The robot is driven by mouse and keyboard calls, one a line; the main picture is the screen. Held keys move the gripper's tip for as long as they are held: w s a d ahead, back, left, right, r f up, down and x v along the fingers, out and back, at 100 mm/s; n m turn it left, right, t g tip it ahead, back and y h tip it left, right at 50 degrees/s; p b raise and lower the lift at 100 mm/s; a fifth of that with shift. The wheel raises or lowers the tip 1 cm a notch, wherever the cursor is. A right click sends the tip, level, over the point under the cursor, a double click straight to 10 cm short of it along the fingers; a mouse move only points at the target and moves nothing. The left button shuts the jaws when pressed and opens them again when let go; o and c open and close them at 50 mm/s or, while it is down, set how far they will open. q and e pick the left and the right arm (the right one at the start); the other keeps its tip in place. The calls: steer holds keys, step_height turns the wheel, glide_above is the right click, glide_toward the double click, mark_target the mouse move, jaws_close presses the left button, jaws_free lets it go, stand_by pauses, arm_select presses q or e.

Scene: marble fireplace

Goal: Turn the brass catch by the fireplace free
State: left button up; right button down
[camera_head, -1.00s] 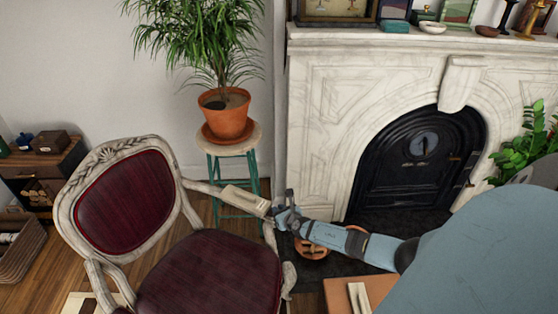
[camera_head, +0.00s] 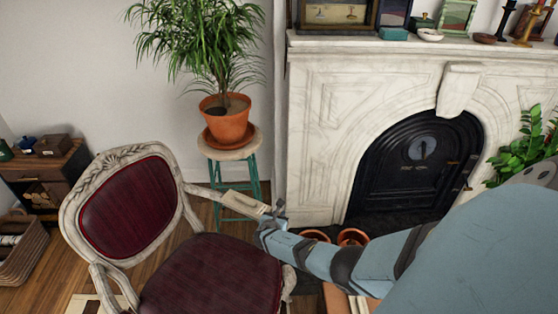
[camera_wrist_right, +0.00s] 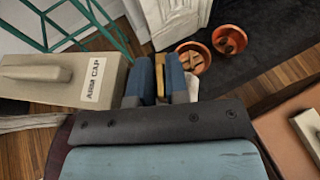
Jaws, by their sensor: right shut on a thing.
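A small brass piece, the catch (camera_wrist_right: 160,66), shows between the two blue fingers of my right gripper (camera_wrist_right: 161,80) in the right wrist view. The fingers are shut on it, and they hide most of it. Beside it is a beige block labelled "ARM CAP" (camera_wrist_right: 50,78), which lies along the armrest of the chair in the head view (camera_head: 243,204). In the head view my right gripper (camera_head: 275,211) is at the front end of this arm cap, and the catch cannot be made out there. My left gripper is not in view.
A carved chair with a dark red seat (camera_head: 215,270) stands at the left. Behind the gripper is a stool (camera_head: 230,150) with a potted plant (camera_head: 228,124). The marble fireplace (camera_head: 325,130) has a black door (camera_head: 415,165). Terracotta dishes (camera_wrist_right: 230,38) lie on the floor nearby.

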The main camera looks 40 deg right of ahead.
steer(key=shift+m+g+h+b, duration=0.55)
steer(key=shift+m+g+h, duration=0.05)
steer(key=shift+m+g, duration=0.4)
steer(key=shift+d, duration=0.1)
steer(key=c, duration=1.2)
jaws_free()
steer(key=shift+s+a+r, duration=0.1)
steer(key=shift+a+r, duration=0.1)
steer(key=shift+a, duration=0.15)
steer(key=p+v, duration=0.2)
steer(key=v, duration=1.1)
steer(key=shift+p, duration=0.4)
